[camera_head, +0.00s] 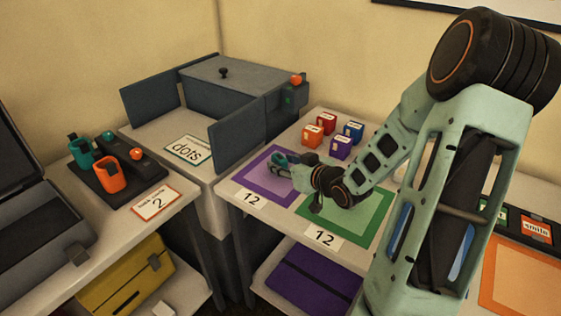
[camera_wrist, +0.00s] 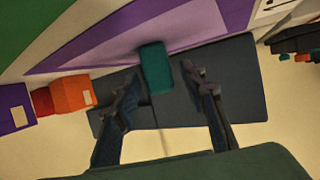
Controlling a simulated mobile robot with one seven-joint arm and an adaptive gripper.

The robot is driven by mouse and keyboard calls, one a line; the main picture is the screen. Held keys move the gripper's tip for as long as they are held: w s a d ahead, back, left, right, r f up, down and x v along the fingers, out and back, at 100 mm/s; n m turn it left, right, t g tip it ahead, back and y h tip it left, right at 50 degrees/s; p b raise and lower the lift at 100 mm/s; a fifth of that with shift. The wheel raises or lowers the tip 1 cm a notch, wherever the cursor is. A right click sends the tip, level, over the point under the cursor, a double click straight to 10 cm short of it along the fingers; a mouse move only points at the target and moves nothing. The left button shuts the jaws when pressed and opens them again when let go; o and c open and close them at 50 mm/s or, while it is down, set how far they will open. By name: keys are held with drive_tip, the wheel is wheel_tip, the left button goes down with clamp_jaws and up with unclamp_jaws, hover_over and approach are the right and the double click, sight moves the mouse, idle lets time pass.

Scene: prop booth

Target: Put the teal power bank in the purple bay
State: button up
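The teal power bank (camera_wrist: 155,67) is a small block between the tips of my gripper (camera_wrist: 160,76) in the wrist view. My gripper is open; a gap shows between the block and the right finger. The purple bay (camera_wrist: 115,38), a mat with a purple border and paler middle, lies just beyond the block. In the head view my gripper (camera_head: 283,162) is over the back part of the purple bay (camera_head: 268,190) and hides some of it. A bit of teal shows at the fingers there. I cannot tell whether the power bank touches the mat.
A green bay (camera_head: 374,228) lies to the right, partly behind my arm. Orange (camera_head: 312,136), red, blue and purple (camera_head: 341,147) boxes stand behind the bays. A grey cabinet (camera_head: 238,95) with open doors is at the back left. Number cards lie along the table's front edge.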

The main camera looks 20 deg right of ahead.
drive_tip(key=p+v, duration=0.2)
drive_tip(key=v, duration=0.8)
drive_tip(key=shift+s+r, duration=0.15)
drive_tip(key=shift+r, duration=0.05)
